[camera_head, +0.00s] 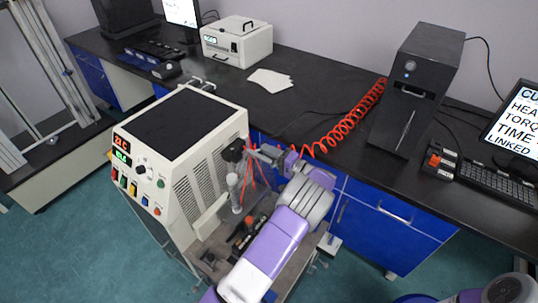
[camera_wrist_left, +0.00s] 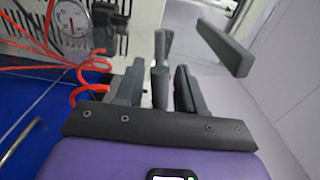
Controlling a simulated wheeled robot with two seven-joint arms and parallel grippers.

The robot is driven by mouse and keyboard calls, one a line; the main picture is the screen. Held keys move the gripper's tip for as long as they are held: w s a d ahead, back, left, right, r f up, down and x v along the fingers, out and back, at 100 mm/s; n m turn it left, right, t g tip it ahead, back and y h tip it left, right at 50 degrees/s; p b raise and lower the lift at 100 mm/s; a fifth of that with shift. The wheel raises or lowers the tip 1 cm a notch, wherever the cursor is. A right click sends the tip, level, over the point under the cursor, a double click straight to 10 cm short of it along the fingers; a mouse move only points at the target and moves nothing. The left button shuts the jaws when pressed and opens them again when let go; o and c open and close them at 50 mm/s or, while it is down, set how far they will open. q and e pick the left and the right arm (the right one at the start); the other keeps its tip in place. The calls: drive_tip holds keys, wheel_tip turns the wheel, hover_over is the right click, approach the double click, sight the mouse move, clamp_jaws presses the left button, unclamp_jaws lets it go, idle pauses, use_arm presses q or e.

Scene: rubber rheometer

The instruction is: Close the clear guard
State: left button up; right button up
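The rheometer (camera_head: 185,150) is a white cabinet with a black top and a control panel, standing on the left. My left gripper (camera_head: 268,153) is at its right side, near a black fitting and red cables. In the left wrist view my left gripper (camera_wrist_left: 158,88) is open, its two dark fingers apart. A grey bar (camera_wrist_left: 161,62) shows between them, with narrow gaps on either side; I cannot tell whether it touches. A dark slanted bar (camera_wrist_left: 225,48) lies to the right. The clear guard's panel is too transparent to pick out surely. My right gripper is out of view.
A round gauge (camera_wrist_left: 72,20) and red coiled hose (camera_wrist_left: 92,72) are left of the gripper in the wrist view. A black tower (camera_head: 417,85) and keyboard (camera_head: 497,180) stand on the black bench (camera_head: 310,95).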

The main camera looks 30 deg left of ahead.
use_arm(q)
clamp_jaws()
drive_tip(key=shift+s, duration=0.1)
idle(0.4)
